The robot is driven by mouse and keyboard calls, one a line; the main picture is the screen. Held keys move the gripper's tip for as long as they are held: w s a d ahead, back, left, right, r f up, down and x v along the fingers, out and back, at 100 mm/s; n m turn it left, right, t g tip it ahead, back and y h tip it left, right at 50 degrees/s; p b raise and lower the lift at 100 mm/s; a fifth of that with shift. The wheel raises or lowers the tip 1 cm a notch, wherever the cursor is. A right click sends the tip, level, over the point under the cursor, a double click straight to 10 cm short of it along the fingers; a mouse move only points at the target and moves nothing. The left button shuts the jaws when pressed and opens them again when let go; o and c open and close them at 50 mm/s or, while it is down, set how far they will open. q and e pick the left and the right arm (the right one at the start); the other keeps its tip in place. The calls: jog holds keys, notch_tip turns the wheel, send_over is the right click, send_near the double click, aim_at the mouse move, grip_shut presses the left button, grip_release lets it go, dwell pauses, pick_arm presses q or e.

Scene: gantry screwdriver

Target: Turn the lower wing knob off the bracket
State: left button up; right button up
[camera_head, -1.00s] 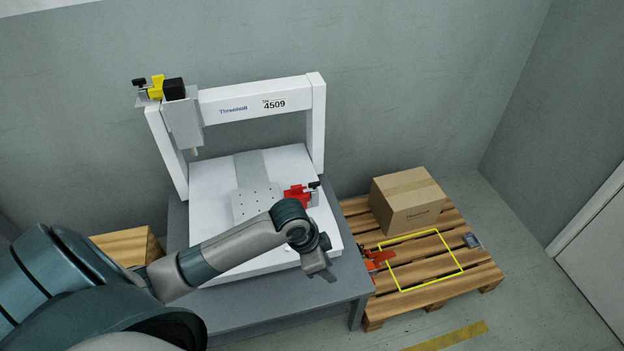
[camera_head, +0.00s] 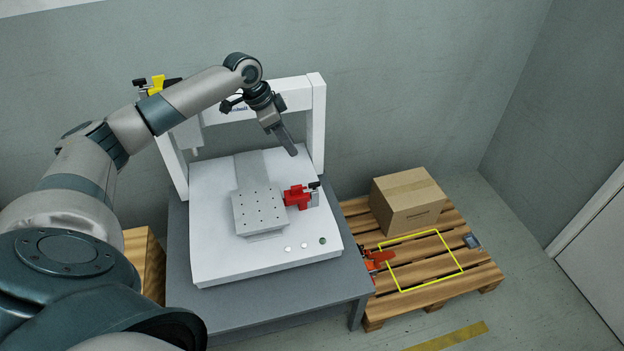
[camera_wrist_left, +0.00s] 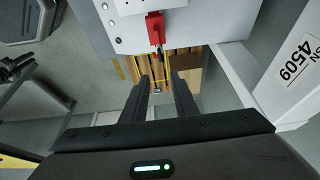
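A red bracket (camera_head: 296,197) stands on the right side of the white machine bed (camera_head: 215,262). A small black knob (camera_head: 314,186) and a grey metal piece are at its right end. The red bracket (camera_wrist_left: 155,27) and black knob (camera_wrist_left: 158,50) also show in the left wrist view, above the fingertips in the picture. My left gripper (camera_head: 293,152) is above and behind the red bracket, clear of it. In the left wrist view its two dark fingers (camera_wrist_left: 161,88) are apart with nothing between them. I cannot tell individual wings on the knob. My right gripper is not in view.
The white gantry frame (camera_head: 316,120) rises close to my left gripper. A yellow part (camera_head: 157,85) with black pieces sits at its top left. A wooden pallet (camera_head: 375,317) on the right carries a cardboard box (camera_head: 407,205), a yellow outline and an orange-red object (camera_head: 377,259).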

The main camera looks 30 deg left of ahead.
aim_at(314, 183)
pick_arm(q)
jog(key=shift+f, duration=0.15)
jog(key=x, duration=1.7)
jog(key=shift+w, duration=0.1)
grip_shut()
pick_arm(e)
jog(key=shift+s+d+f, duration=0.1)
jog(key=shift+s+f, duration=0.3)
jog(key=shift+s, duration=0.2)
